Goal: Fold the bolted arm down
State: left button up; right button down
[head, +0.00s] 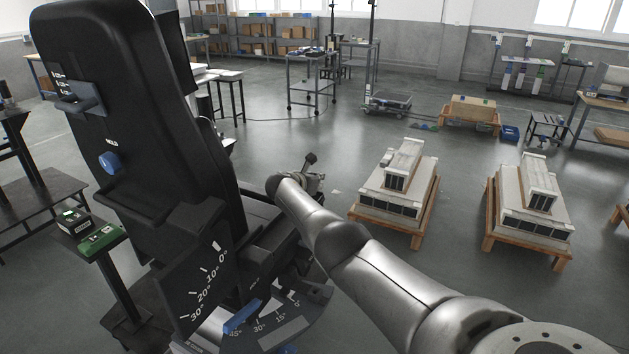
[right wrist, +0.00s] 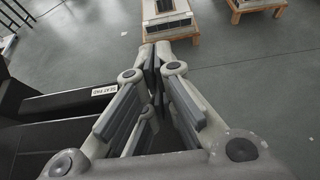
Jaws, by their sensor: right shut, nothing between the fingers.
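A large black seat-like machine (head: 150,110) stands at the left of the head view, its tall back tilted. The back carries a grey lever handle (head: 84,97) and a blue knob (head: 109,162). Angle scales and a blue lever (head: 241,316) sit low on the machine. I cannot tell for certain which part is the bolted arm; my right arm hides some of the machine's far side. My right gripper (head: 311,168) is beyond the machine's right side, shut and empty. In the right wrist view its fingertips (right wrist: 156,54) meet, apart from the labelled black seat pad (right wrist: 60,103) at left. My left gripper is not in view.
Two grey stacked units on wooden pallets (head: 421,226) (head: 553,262) stand on the floor to the right. A green box on a stand (head: 98,243) is at the left. Carts, shelves and benches line the back. Open floor lies between them.

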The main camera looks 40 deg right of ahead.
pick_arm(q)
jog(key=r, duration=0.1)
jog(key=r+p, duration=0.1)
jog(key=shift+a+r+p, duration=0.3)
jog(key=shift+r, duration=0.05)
pick_arm(e)
notch_tip(320, 180, up, 12)
jog(key=shift+a+r, duration=0.25)
jog(key=shift+f, duration=0.1)
